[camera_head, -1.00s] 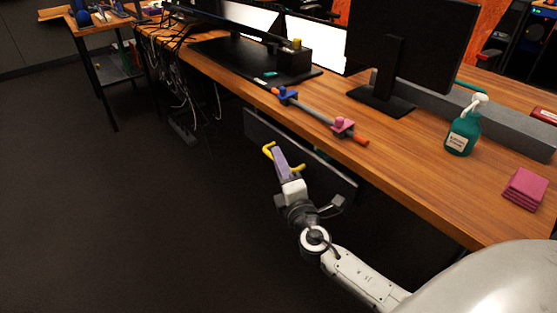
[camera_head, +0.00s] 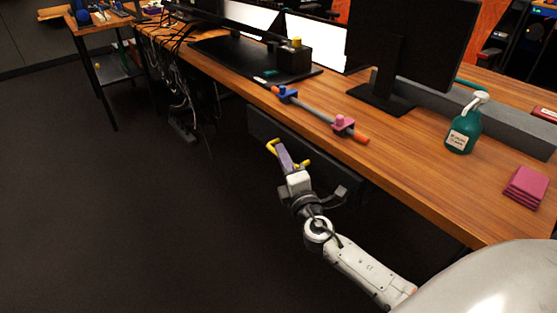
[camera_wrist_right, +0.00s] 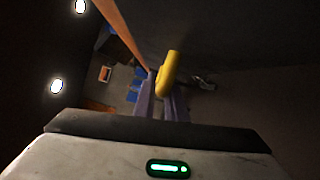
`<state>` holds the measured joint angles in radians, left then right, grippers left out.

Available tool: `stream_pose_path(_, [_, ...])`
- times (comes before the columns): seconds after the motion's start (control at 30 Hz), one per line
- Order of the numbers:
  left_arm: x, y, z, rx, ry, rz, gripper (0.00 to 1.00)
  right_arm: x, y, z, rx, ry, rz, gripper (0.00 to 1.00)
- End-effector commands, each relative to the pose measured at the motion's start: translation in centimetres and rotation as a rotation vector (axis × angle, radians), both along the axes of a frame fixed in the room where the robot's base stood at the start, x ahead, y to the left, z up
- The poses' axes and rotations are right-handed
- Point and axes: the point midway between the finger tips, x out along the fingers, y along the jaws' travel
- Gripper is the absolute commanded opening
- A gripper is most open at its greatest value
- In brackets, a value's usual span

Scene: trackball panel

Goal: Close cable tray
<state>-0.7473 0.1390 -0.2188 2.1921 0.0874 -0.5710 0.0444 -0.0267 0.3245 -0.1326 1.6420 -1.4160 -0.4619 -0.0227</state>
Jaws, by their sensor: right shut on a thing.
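The cable tray (camera_head: 262,122) is a dark panel hanging under the front edge of the wooden desk. It has a yellow handle (camera_head: 271,146) on its front, which also shows in the right wrist view (camera_wrist_right: 168,73). My right gripper (camera_head: 284,156), with purple fingers, is shut on the handle. In the wrist view the fingers (camera_wrist_right: 164,100) lie on both sides of the yellow bar. The panel stands close under the desk edge, and no gap into the tray shows above it. My arm covers part of the panel. My left gripper is out of view.
Monitors stand behind. Cables (camera_head: 180,90) hang under the desk at left. The floor left of my arm is clear.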

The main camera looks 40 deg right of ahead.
Motion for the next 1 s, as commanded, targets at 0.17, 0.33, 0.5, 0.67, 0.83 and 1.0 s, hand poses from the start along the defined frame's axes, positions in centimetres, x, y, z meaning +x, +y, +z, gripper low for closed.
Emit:
stream_pose_path(0.17, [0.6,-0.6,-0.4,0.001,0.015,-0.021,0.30,0.1,-2.0,0.0,-0.003,-0.001,0.000,0.00])
stream_pose_path(0.33, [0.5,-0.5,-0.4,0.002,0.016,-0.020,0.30,0.1,-2.1,0.1,-0.001,-0.001,-0.004,0.00])
stream_pose_path(0.5, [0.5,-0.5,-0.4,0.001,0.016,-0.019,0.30,0.1,-2.1,0.0,-0.001,-0.001,-0.004,0.30])
stream_pose_path(0.67, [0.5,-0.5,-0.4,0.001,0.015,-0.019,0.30,0.1,-2.0,0.0,-0.001,-0.001,-0.002,0.30])
stream_pose_path(0.83, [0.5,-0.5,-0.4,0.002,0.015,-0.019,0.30,-0.2,-1.8,0.0,-0.001,-0.001,-0.001,0.30])
stream_pose_path(1.0, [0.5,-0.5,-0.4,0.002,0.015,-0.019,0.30,-2.4,-1.2,-0.3,0.000,0.002,0.000,0.30])
